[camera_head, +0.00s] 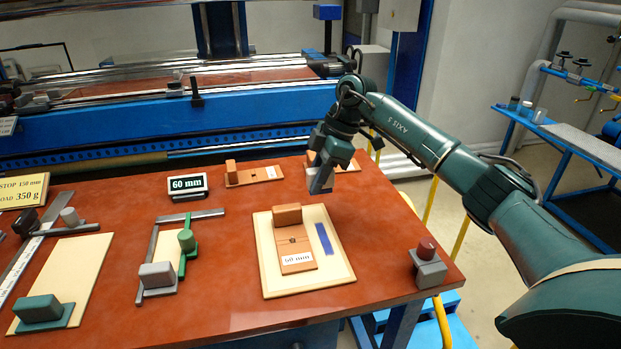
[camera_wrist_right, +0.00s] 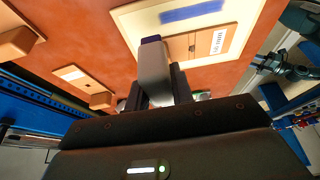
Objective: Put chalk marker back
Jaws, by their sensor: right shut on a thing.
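My right gripper (camera_head: 322,170) is shut on the chalk marker, a grey block with a dark blue tip, which shows in the right wrist view (camera_wrist_right: 153,70). In the head view the marker (camera_head: 319,182) hangs below the fingers, above the table behind the cream board. The stripe also shows in the right wrist view (camera_wrist_right: 190,11). My left gripper is not in view.
A grey block with a dark red top (camera_head: 429,272) stands at the table's right corner. A 60 mm sign (camera_head: 187,186) and wooden pieces (camera_head: 254,175) stand at the back. Grey and green fixtures (camera_head: 157,277) stand left of the board. The blue winder (camera_head: 110,137) runs behind the table.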

